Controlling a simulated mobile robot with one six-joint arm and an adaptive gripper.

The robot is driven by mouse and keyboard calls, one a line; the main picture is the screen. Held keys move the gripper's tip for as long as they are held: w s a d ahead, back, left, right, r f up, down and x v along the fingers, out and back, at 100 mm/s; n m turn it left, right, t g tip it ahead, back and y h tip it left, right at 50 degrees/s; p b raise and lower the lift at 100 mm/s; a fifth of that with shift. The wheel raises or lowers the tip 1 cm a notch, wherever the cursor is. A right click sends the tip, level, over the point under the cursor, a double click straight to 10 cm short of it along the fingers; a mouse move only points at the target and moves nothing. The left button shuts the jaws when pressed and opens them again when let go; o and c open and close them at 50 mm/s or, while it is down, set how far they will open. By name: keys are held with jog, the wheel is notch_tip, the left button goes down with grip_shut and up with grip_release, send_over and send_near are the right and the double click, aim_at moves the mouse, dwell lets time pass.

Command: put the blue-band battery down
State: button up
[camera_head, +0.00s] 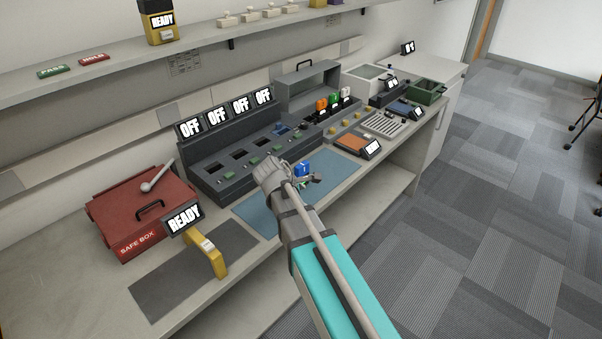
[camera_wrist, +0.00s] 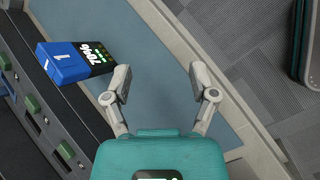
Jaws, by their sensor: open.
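The blue-band battery (camera_wrist: 62,62) shows in the wrist view at the upper left, with a blue end and a dark face with a lit readout and green lights. It is outside my gripper (camera_wrist: 160,80), left of the left finger and apart from it. The fingers are spread, with only the blue mat (camera_wrist: 165,45) showing between them. In the head view the battery's blue end (camera_head: 303,168) shows just beyond my gripper, over the mat (camera_head: 338,172). My arm hides part of this area, and whether the battery touches the mat is unclear.
A dark charger rack (camera_head: 215,165) with several OFF displays stands behind the mat. A red safe box (camera_head: 140,210) and a yellow device (camera_head: 208,255) with a READY display are at left. An orange pad (camera_head: 350,142) is at right. The bench's front edge is close.

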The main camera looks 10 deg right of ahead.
aim_at(298, 167)
jog(key=w+a+r+n+t+h+p, duration=0.1)
jog(key=w+a+r+n+t+h, duration=0.1)
jog(key=w+a+r+n, duration=0.3)
jog(key=w+r+n+t, duration=0.1)
jog(key=w+n, duration=0.2)
jog(key=n, duration=0.1)
jog(key=shift+a+r+h+p, duration=0.25)
jog(key=shift+r+h+p, duration=0.05)
jog(key=shift+p, duration=0.05)
jog(key=b+x, duration=0.4)
jog(key=x, duration=0.4)
jog(key=shift+a+b, duration=0.1)
jog(key=shift+b, duration=0.2)
jog(key=shift+w+d+f, duration=0.15)
jog(key=shift+d, duration=0.15)
